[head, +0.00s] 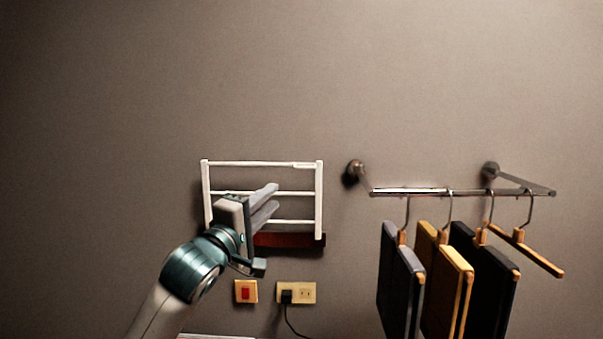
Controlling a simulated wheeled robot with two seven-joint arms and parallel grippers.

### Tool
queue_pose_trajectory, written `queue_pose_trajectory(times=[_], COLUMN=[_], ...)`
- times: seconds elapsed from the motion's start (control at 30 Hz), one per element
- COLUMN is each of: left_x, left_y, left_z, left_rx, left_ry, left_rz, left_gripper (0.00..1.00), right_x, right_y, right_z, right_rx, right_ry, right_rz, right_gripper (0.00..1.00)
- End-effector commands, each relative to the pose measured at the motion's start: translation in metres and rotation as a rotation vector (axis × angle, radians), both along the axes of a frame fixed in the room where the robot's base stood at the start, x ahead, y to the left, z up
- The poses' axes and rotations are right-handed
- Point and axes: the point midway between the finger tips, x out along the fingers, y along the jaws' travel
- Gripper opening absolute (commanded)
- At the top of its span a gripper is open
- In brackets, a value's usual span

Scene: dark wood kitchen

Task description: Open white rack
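The white rack (320,195) is on the wall left of centre in the head view. It stands upright as a frame with several horizontal bars, close to the wall. My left gripper (274,198) is in front of the rack's middle, its fingers pointing right and a little up. The two grey fingers show apart with nothing seen between them. The gripper and its wrist hide the rack's lower left part. I cannot tell whether a finger touches a bar. My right gripper is not in view.
A dark red piece (290,240) sits under the rack. Below are a red switch (245,292) and a socket (308,293) with a plugged cord. To the right, a metal wall rail (420,191) holds hangers with several dark and yellow cloths (447,260). The wall above is bare.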

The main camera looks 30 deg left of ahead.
Motion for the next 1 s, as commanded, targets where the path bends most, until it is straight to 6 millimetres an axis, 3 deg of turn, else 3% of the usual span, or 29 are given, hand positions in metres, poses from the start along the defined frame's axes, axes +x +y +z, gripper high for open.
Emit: queue_pose_trajectory(times=[0.37, 0.57, 1.0], left_x=[0.001, 0.012, 0.077], left_y=[0.000, 0.002, 0.012], left_z=[0.000, 0.004, 0.021], left_rx=[-0.001, -0.001, -0.001], left_ry=[0.001, 0.001, 0.003], left_rz=[0.000, 0.000, 0.002], left_gripper=[0.24, 0.24, 0.24], right_x=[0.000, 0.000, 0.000], right_y=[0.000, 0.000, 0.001], right_z=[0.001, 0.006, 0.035], right_rx=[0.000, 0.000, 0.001], right_ry=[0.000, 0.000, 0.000], right_rz=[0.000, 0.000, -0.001], right_gripper=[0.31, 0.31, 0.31])
